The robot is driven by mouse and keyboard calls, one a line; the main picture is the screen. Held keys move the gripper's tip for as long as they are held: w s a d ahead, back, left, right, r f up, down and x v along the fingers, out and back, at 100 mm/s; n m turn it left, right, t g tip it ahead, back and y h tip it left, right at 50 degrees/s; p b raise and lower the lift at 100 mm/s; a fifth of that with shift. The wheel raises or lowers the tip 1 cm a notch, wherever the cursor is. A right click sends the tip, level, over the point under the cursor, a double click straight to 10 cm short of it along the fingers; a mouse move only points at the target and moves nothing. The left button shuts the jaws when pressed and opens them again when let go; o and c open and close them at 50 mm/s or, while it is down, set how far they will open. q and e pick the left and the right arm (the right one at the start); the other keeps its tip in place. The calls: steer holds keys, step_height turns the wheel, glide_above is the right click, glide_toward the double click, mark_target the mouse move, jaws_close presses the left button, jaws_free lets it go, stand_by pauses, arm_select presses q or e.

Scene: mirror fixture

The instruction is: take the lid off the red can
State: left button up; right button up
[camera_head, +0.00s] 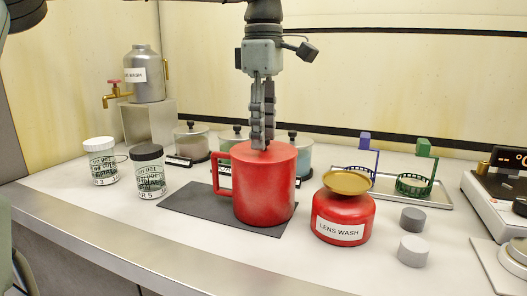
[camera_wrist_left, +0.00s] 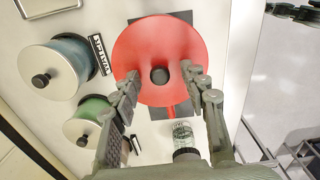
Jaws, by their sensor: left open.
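The large red can (camera_head: 263,195) stands upright on a dark mat, with its side handle at the left. Its flat red lid (camera_head: 285,152) is on top; in the left wrist view the round lid (camera_wrist_left: 160,40) has a small black knob (camera_wrist_left: 159,75) at its centre. My left gripper (camera_head: 263,144) points straight down over the lid. Its fingers are open, one on each side of the knob in the wrist view, and appear close to the lid. I cannot tell whether they touch it. The fingers mostly hide the knob in the head view. My right gripper is not in view.
A red lens wash pot (camera_head: 342,218) with a gold top stands close right of the can. Two white-labelled jars stand left, and several knobbed pots behind. The dark mat (camera_head: 190,204) has bare room left of the can. A tray (camera_head: 395,189) holds blue and green baskets.

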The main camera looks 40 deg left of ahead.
arm_select(q)
steer(key=shift+f, duration=0.45)
jaws_close()
steer(key=shift+r, duration=0.1)
